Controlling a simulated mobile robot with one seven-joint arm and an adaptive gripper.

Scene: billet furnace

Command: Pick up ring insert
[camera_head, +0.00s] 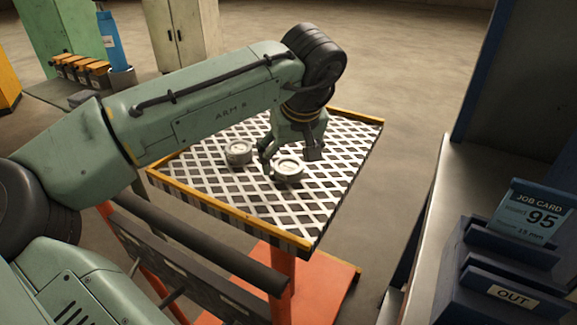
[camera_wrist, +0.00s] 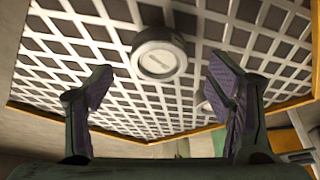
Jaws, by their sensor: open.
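Two round grey metal pieces with pale tops sit on the lattice-topped table in the head view. One piece (camera_head: 289,168) lies under my gripper (camera_head: 290,158), and the other piece (camera_head: 238,152) lies to its left. I cannot tell from their looks which is the ring insert. My gripper is open and empty above the table. In the wrist view, one round piece (camera_wrist: 160,55) shows between the spread fingers, just beyond the fingertips. The other (camera_wrist: 204,107) is mostly hidden behind the right finger.
The table (camera_head: 215,208) has a yellow raised edge and a black-and-white lattice top, mostly bare. A blue rack with a job card (camera_head: 535,210) stands on a bench at the right. Green and beige cabinets (camera_head: 183,30) stand at the back left. Open floor lies behind the table.

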